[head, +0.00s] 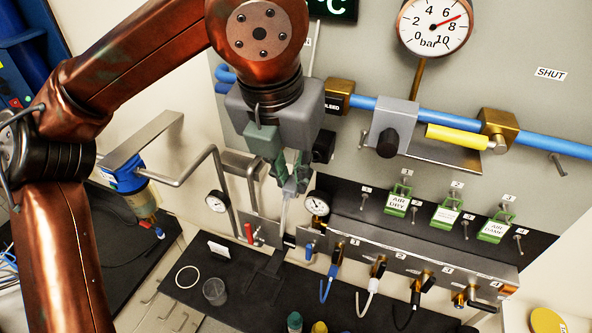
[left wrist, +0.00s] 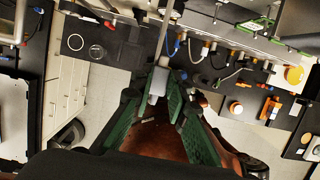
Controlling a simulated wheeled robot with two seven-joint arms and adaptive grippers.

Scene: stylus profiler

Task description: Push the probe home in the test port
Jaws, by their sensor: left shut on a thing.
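My left gripper (head: 290,182) comes down from the top in the head view, in front of the grey panel. It is shut on the probe, a pale grey piece with a thin light rod (head: 284,214) pointing down. In the left wrist view the green fingers (left wrist: 158,92) close on the probe's grey body (left wrist: 158,80), and its rod (left wrist: 171,36) runs toward the top of the picture. In the head view the rod's lower end is near a small black block (head: 289,241) at the manifold's left end. I cannot tell which opening is the test port, or whether the rod touches it.
A manifold (head: 400,255) with several valves and hoses runs right of the probe. A small gauge (head: 317,204) stands close beside the gripper. Bent grey pipes (head: 190,172) are to the left. A black mat (head: 240,302) below holds a ring and a clear cup.

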